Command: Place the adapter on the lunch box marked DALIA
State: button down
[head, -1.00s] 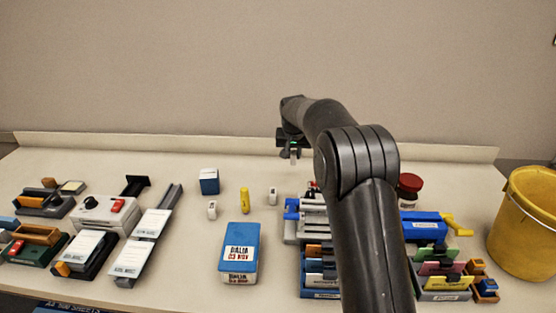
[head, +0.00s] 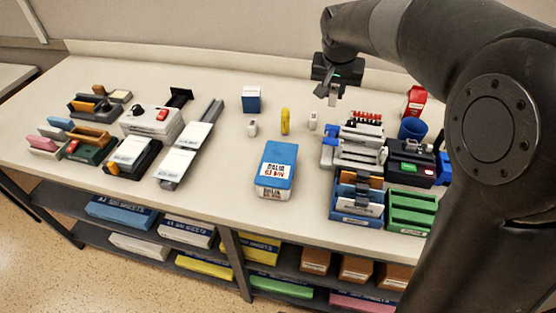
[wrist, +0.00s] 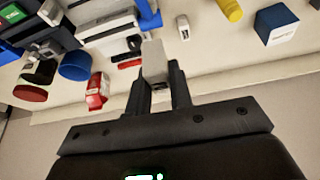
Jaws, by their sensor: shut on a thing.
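My gripper (head: 333,90) is shut on a small light-grey adapter (wrist: 155,62), which sticks out between the fingers in the wrist view. In the head view the gripper is over the back part of the table, behind and to the right of the lunch box. The lunch box marked DALIA (head: 281,152) is a blue box with a white label, lying on the table in front. Nothing lies on its lid. The lunch box does not show in the wrist view.
A yellow cylinder (head: 285,121) stands between two small white blocks (head: 252,128) (head: 313,120) behind the lunch box. A blue-and-white box (head: 251,99) is behind them. File holders (head: 411,211) and office devices crowd the right; trays and punches fill the left. Table around the lunch box is clear.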

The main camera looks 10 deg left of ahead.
jog(key=s, duration=1)
send_over(282, 149)
jog(key=s, duration=0.2)
jog(key=f, duration=0.7)
jog(key=shift+w+a, duration=0.1)
jog(key=shift+w, duration=0.1)
jog(key=shift+f, duration=1.85)
jog(key=shift+f, duration=0.15)
jog(key=c, duration=1.3)
grip_release()
jog(key=v, duration=1.2)
